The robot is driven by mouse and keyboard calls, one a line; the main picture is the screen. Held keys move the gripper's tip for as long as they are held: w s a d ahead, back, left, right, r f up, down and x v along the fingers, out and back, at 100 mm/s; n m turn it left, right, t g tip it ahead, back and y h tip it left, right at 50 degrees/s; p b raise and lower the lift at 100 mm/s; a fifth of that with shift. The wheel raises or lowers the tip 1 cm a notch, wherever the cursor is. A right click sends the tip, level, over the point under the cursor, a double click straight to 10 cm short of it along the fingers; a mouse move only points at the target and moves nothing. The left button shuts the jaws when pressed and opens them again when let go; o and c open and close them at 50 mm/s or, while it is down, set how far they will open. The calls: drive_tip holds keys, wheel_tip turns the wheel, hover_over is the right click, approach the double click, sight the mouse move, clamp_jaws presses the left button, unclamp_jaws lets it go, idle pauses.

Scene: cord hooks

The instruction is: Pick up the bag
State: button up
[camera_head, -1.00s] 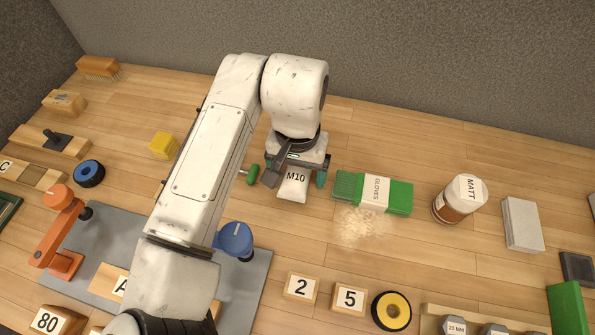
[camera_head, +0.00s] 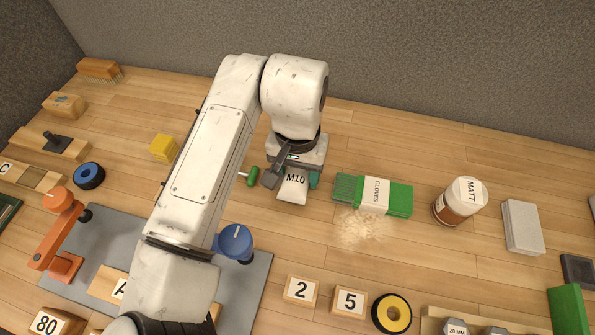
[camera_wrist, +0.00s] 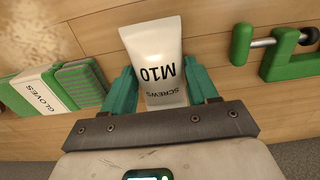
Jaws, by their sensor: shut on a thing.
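The bag is a small white pouch (camera_head: 291,191) marked M10. In the wrist view the bag (camera_wrist: 155,38) also reads SCREWS and stands between the two teal fingers. My gripper (camera_head: 292,181) is over it in the head view, with a finger on each side. In the wrist view my gripper (camera_wrist: 162,78) is shut on the bag, the fingers against its sides. My gripper hides the bag's upper part in the head view. I cannot tell whether its lower end is touching the table.
A green clamp (camera_head: 252,176) lies just left of the bag, and a green GLOVES pack (camera_head: 374,195) just right. Sawdust (camera_head: 361,231) lies below the pack. A MATT jar (camera_head: 459,200) stands farther right. Number blocks (camera_head: 301,289) are nearer. Table behind the gloves is clear.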

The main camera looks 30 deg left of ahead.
sight(298, 171)
wheel_tip(298, 171, up, 3)
drive_tip(key=shift+w+b, duration=0.1)
drive_tip(key=shift+b, duration=0.3)
drive_tip(key=s+d+r, duration=0.8)
drive_tip(key=s+r, duration=0.2)
drive_tip(key=s, duration=0.1)
drive_tip(key=shift+s+d+p, duration=0.15)
drive_tip(key=shift+d+p, duration=0.1)
drive_tip(key=shift+p, duration=0.05)
drive_tip(key=shift+f, duration=0.1)
